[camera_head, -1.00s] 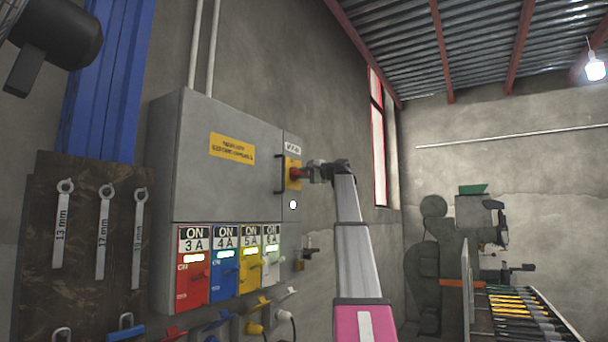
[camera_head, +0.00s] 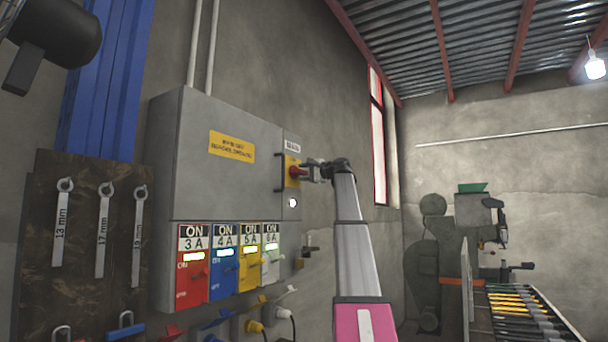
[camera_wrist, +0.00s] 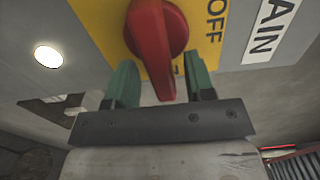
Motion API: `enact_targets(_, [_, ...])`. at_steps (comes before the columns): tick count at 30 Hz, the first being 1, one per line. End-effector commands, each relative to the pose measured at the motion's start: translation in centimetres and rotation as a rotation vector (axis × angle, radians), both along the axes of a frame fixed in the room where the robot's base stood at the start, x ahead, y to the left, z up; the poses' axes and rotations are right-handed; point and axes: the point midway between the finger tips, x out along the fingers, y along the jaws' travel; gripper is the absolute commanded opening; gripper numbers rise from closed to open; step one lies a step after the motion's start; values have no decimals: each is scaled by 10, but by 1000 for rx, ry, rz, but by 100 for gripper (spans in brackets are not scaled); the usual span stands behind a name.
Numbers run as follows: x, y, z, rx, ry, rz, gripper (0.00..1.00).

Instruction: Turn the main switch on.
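The main switch is a red rotary knob (camera_wrist: 152,35) on a yellow plate (camera_wrist: 98,20), with OFF and MAIN lettering beside it in the wrist view. In the head view the red knob (camera_head: 296,171) is on the right side of the grey cabinet. My gripper (camera_wrist: 160,68) has its two green fingers apart, one on each side of the knob's near end, with gaps visible. In the head view my gripper (camera_head: 312,172) is right at the switch, and its fingers are too small to make out there.
The grey cabinet (camera_head: 225,180) has a round white lamp (camera_head: 293,203) below the switch and a dark handle (camera_head: 279,172) to its left. Red, blue, yellow and grey breakers (camera_head: 193,272) marked ON are below. A wrench board (camera_head: 80,280) hangs at left.

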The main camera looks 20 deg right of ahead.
Motion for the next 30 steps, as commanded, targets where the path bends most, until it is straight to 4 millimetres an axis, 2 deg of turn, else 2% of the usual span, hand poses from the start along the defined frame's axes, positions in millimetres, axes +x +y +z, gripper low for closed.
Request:
enact_targets(8, [-5, -4, 0, -2, -1, -1, 49])
enact_targets(21, [-65, -50, -1, 0, -1, -1, 49])
enact_targets(30, [-85, -66, 0, -1, -1, 0, 49])
